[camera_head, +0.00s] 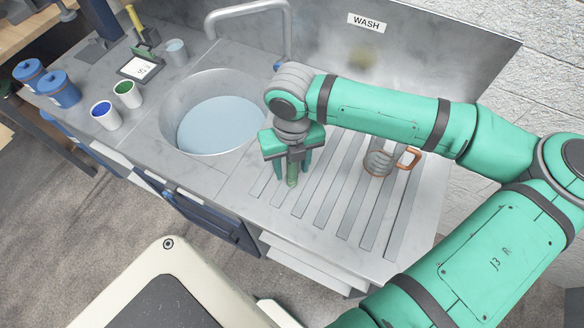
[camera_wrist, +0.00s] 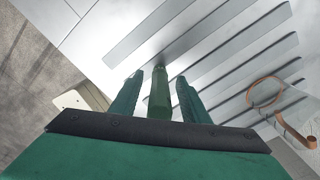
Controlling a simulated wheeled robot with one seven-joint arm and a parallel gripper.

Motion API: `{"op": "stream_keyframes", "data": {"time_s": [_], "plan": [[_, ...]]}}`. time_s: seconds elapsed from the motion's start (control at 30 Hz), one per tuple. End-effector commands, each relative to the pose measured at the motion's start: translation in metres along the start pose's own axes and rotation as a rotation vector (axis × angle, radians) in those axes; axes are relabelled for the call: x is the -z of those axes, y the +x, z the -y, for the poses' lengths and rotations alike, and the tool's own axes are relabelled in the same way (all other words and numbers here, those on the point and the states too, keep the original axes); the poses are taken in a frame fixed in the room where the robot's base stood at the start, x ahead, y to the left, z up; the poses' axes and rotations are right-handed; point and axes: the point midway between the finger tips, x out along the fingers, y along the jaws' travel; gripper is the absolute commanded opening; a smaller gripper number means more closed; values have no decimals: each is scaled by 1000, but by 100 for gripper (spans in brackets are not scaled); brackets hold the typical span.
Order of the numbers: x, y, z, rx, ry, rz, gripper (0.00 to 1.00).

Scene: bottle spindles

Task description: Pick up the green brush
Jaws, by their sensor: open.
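The green brush (camera_head: 292,176) shows in the head view as a slim green piece at the grooved draining board, below my gripper (camera_head: 291,171).
A glass mug with a copper handle (camera_head: 379,162) stands to the right on the draining board (camera_head: 338,222). The water-filled sink (camera_head: 215,126) is to the left. White cups (camera_head: 105,116) and blue canisters (camera_head: 63,92) stand farther left. The board's front is clear.

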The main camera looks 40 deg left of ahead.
Motion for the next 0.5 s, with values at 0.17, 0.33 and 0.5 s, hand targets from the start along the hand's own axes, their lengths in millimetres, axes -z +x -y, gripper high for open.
{"op": "stream_keyframes", "data": {"time_s": [0.17,0.33,0.5], "plan": [[0,2,0,0,0,0,42],[0,1,0,0,0,0,16],[0,1,0,0,0,0,0]]}}
